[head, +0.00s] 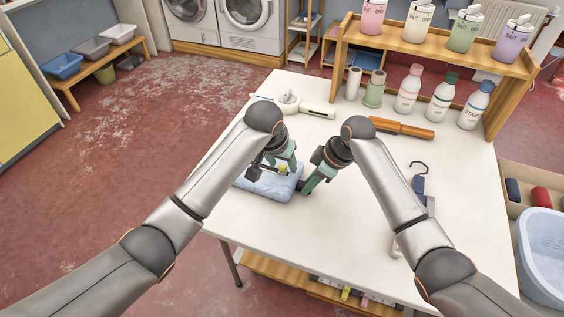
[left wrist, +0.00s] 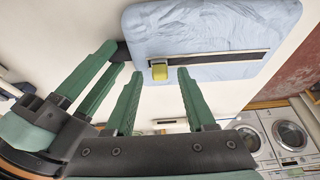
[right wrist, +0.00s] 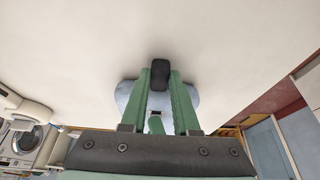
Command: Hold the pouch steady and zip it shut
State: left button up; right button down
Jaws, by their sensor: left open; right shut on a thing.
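The light blue pouch (head: 262,190) lies flat near the table's left edge; it also shows in the left wrist view (left wrist: 205,28). A dark strip with a pale band runs along its zip line. The yellow zip slider (left wrist: 159,71) sits at the strip's end nearest the black end tab (right wrist: 160,74). My right gripper (head: 305,190) is shut on that tab. My left gripper (head: 284,164) is open above the pouch; in the left wrist view its fingertips (left wrist: 157,80) lie either side of the slider, and I cannot tell the height gap.
The white table (head: 330,225) is bare in front of the pouch. Behind are a white handled tool (head: 290,101), an orange-brown tool (head: 402,128) and several bottles (head: 408,88) under a wooden shelf (head: 430,49). A hook-topped dark blue item (head: 418,184) lies to the right.

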pick_arm(q)
grip_shut()
dwell(0.5)
dwell(1.0)
